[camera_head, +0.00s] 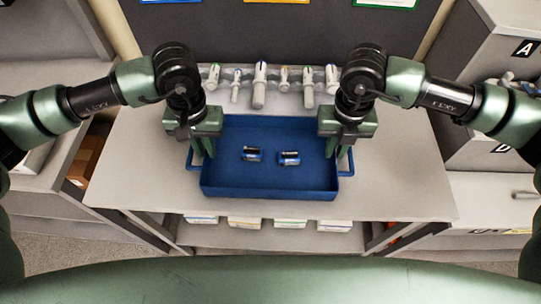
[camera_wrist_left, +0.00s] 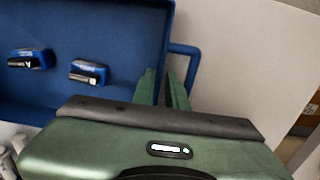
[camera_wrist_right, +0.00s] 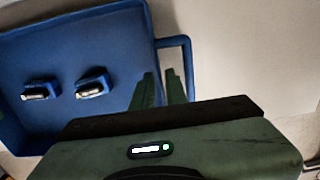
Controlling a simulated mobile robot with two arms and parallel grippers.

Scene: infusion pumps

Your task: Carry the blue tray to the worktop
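The blue tray (camera_head: 268,193) is level over the grey tabletop, centred in front of me; whether its base touches the surface is hard to tell. Two small blue-and-black items lie in it, the left one (camera_head: 251,154) and the right one (camera_head: 289,158). My left gripper (camera_head: 204,148) is at the tray's left side, its fingers closed across the side wall, inside the handle loop (camera_wrist_left: 196,60). My right gripper (camera_head: 335,148) grips the right side wall the same way, by the other handle (camera_wrist_right: 187,55). The fingertips are partly hidden behind the gripper bodies.
Several white devices (camera_head: 259,88) stand in a rack behind the tray. The tabletop is bare left (camera_head: 135,165) and right (camera_head: 405,170) of the tray. Boxes sit on a shelf below the front edge. Grey cabinets stand at both sides.

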